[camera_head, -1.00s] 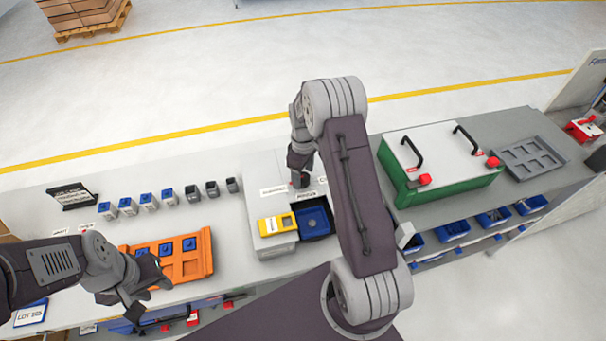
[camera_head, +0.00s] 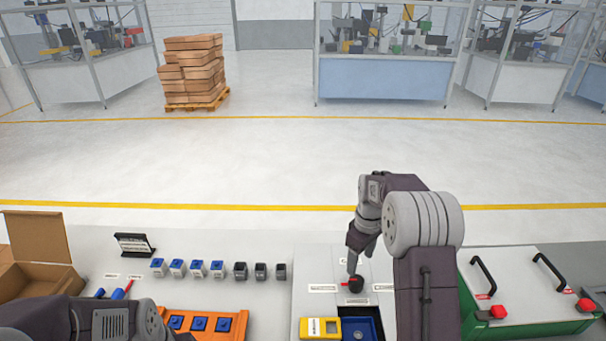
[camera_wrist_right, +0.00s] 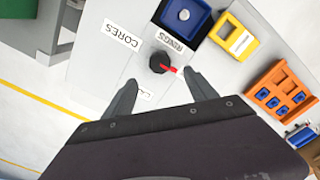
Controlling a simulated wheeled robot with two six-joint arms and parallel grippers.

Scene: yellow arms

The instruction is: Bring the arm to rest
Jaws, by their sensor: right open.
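My right arm reaches over the bench in the head view. Its gripper (camera_head: 355,262) points down just above a black knob (camera_head: 356,284) with a red pointer. In the right wrist view the gripper (camera_wrist_right: 162,92) is open, its two fingers apart with nothing between them. The black knob (camera_wrist_right: 158,62) shows just beyond the fingertips there, between labels; I cannot tell whether a finger touches it. My left arm shows only as links at the lower left of the head view, and its gripper is out of sight.
A yellow device (camera_head: 320,327) and a blue tray (camera_head: 361,329) stand in front of the knob. An orange fixture (camera_head: 237,323) with blue parts lies to their left, below a row of small blocks (camera_head: 197,268). A green-sided box (camera_head: 520,287) with black handles stands right.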

